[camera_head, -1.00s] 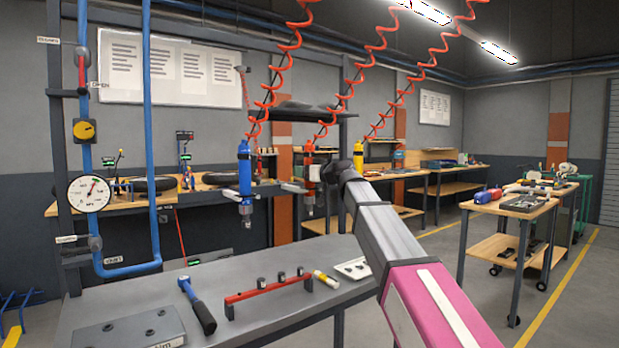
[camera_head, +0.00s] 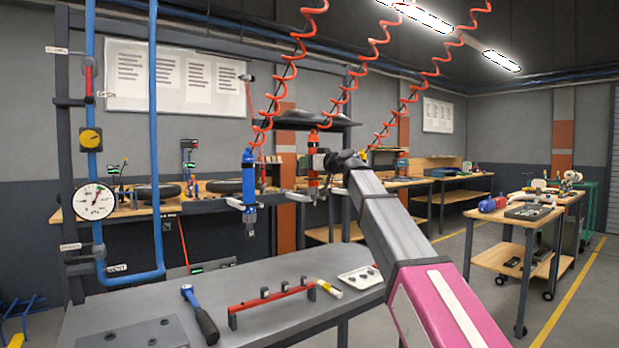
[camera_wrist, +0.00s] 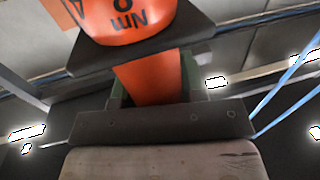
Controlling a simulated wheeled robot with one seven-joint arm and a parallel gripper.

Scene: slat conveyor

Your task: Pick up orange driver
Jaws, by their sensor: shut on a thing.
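The orange driver (camera_head: 313,164) hangs upright on a red coiled hose in the head view, right of the blue driver (camera_head: 249,180). My gripper (camera_head: 321,161) is at its body, partly hidden by my arm. In the wrist view the orange driver (camera_wrist: 150,80) stands between the green-edged jaws of my gripper (camera_wrist: 157,88). Its wider orange part with upside-down "Nm" lettering is beyond a dark plate. The jaws are shut on the driver's narrower body. The third hose runs down behind my arm, and its lower end is hidden.
A pipe frame with a gauge (camera_head: 96,201) stands at left. A wooden cart (camera_head: 517,217) is at right, with open floor between.

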